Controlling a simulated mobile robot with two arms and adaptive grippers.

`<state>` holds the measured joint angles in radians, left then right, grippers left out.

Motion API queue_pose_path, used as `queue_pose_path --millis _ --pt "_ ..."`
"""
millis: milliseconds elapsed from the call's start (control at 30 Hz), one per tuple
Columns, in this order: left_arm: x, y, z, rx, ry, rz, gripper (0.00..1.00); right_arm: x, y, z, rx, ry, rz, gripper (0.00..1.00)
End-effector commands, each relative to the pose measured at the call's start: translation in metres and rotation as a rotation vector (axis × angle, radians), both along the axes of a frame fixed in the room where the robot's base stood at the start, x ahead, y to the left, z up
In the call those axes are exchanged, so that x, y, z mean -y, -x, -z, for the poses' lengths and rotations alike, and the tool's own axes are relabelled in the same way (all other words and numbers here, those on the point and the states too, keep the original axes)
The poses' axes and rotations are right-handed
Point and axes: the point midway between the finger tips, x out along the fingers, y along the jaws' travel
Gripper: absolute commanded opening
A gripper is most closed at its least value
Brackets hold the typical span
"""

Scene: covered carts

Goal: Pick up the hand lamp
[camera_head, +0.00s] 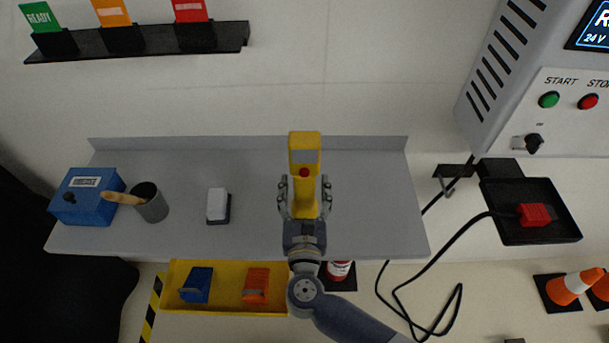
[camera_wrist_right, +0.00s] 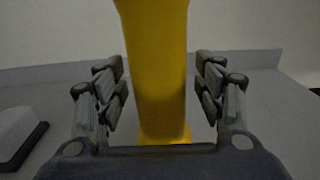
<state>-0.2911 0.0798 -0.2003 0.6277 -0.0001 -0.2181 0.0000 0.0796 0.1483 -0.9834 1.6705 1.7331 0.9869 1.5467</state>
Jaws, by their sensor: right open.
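The yellow hand lamp (camera_head: 305,141) stands on the grey shelf (camera_head: 250,228), with a frame-like top and a red button below it. In the right wrist view its yellow body (camera_wrist_right: 155,70) fills the middle. My right gripper (camera_head: 304,190) is around the lamp's body, one finger on each side. The right wrist view shows the open fingers (camera_wrist_right: 160,95) with gaps to the lamp on both sides. The lower part of the lamp is partly hidden by the gripper. My left gripper is not in view.
On the shelf to the left are a white-topped block (camera_head: 217,204), a dark cup (camera_head: 151,205) with a wooden-handled tool, and a blue box (camera_head: 86,197). A yellow tray (camera_head: 225,305) lies below. A black cable (camera_head: 440,258) hangs at the right.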

Motion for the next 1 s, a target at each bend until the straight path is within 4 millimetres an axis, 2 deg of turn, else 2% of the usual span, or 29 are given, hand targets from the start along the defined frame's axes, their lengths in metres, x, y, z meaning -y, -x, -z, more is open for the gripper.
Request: queue_pose_path --millis 67,333,767,1000 --pt "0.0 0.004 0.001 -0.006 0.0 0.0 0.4 0.0 0.0 0.0 0.0 0.0 0.0 0.61" --pt "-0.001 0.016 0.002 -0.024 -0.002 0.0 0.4 0.0 0.0 0.0 0.0 0.0 0.0 0.0" --pt "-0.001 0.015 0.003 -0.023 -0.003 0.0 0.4 -0.001 0.0 -0.007 0.004 -0.003 0.0 0.0" --pt "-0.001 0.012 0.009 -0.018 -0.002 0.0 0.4 -0.001 0.0 -0.028 0.004 -0.007 0.0 0.0"
